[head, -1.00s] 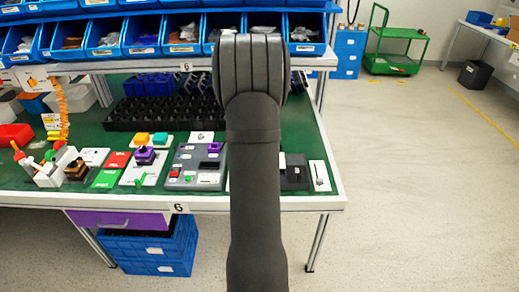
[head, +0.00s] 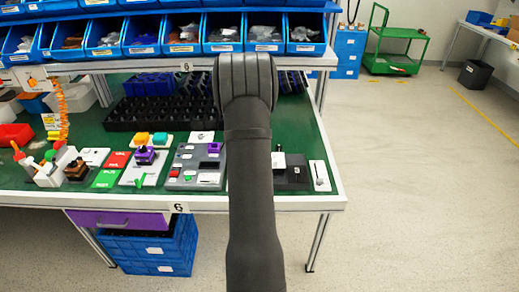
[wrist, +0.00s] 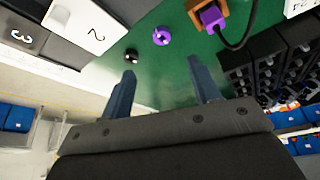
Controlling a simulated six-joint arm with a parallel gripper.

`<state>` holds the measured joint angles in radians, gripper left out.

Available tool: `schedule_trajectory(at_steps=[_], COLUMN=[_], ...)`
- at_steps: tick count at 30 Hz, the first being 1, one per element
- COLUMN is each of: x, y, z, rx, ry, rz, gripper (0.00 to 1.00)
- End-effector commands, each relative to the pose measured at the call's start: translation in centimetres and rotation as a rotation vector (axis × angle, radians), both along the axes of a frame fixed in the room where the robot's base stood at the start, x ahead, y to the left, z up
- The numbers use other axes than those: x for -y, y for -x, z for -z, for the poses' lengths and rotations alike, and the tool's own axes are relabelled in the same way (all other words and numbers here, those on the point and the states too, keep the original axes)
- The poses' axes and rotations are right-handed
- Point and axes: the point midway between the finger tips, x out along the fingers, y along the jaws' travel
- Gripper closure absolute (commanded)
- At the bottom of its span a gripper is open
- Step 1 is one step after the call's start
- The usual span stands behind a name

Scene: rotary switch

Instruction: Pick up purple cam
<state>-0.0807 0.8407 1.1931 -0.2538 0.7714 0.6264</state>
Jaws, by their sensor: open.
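The purple cam (wrist: 161,36) is a small round purple piece with a dark centre, lying on the green table top in the wrist view. My gripper (wrist: 162,67) is open and empty, its two blue-grey fingers apart. The cam shows beyond the fingertips, roughly between them in the picture, and nothing touches it. In the head view my arm hides the gripper, and I cannot make out the cam there.
A small black round piece (wrist: 131,57) lies by the left finger. A purple plug (wrist: 211,17) with a black cable sits in an orange-brown block. Green table surface is bare around the cam.

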Motion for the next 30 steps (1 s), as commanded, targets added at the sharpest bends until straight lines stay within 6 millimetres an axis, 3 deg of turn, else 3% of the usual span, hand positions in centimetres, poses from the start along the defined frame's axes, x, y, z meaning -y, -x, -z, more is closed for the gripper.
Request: schedule_trajectory(at_steps=[3, 9, 17, 30], x=[0.4, 0.9, 1.1, 1.7], y=[-0.8, -2.1, -2.7, -4.7], z=[2.5, 5.5, 7.0, 11.2], rx=[-0.003, -0.001, 0.0, 0.0], ry=[0.0, 0.0, 0.0, 0.0], rz=[0.0, 0.0, 0.0, 0.0], gripper=[0.44, 0.44, 0.44, 0.44])
